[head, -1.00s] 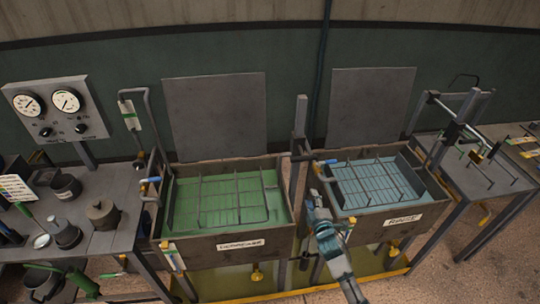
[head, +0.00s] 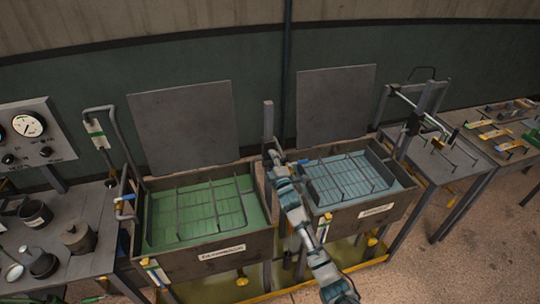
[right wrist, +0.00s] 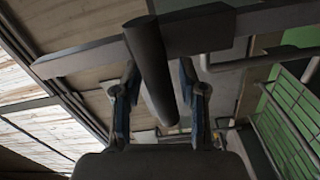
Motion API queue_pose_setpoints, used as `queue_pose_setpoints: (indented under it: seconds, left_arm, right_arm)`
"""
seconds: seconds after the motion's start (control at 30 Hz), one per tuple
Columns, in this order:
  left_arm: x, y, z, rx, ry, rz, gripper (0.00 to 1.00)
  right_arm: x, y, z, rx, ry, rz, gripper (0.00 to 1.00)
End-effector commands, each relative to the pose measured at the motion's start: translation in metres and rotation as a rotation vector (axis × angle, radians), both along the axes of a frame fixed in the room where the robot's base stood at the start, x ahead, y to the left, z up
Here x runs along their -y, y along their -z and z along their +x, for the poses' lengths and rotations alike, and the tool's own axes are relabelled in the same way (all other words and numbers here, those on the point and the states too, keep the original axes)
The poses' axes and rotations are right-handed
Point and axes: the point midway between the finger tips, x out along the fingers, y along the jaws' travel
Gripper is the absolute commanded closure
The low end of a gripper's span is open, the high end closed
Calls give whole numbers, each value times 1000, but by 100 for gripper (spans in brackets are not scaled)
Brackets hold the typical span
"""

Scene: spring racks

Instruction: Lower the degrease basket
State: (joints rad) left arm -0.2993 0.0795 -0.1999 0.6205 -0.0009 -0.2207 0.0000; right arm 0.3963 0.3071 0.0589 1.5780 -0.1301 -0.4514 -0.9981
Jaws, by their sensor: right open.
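The degrease basket (head: 212,212) is a dark wire frame in the left tank (head: 215,254), over green liquid; its exact height is unclear. Wires over green also show at the right of the right wrist view (right wrist: 290,115). My right gripper (head: 272,160) is at the upright post (head: 268,118) between the two tanks. In the right wrist view its two fingers (right wrist: 160,92) are open, one on each side of a dark round bar (right wrist: 150,60). Contact with the bar cannot be told. My left gripper is not in view.
The rinse tank (head: 370,216) with its own wire basket stands to the right. A bench with pots (head: 75,238) and a gauge panel (head: 30,135) are at the left. A rack bench (head: 455,185) stands at the right. Lid panels (head: 185,125) rise behind the tanks.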

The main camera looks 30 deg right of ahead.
Motion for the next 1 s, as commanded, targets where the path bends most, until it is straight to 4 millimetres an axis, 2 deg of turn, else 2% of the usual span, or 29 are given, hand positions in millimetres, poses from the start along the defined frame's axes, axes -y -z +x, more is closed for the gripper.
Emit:
queue_pose_setpoints:
  seconds: [0.1,0.2,0.53,0.57,0.7,1.0]
  left_arm:
    - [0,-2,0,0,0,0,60]
    - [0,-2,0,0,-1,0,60]
    - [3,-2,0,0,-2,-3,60]
    - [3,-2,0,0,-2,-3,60]
    - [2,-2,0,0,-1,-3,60]
    - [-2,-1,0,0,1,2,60]
  right_arm:
    - [5,1,14,-1,1,2,59]
    - [7,1,21,-1,0,2,59]
    - [3,-1,24,0,-1,-2,59]
    - [2,-1,24,-1,-1,-3,64]
    - [2,-1,24,-1,-1,-3,99]
    - [4,3,24,-2,-4,2,100]
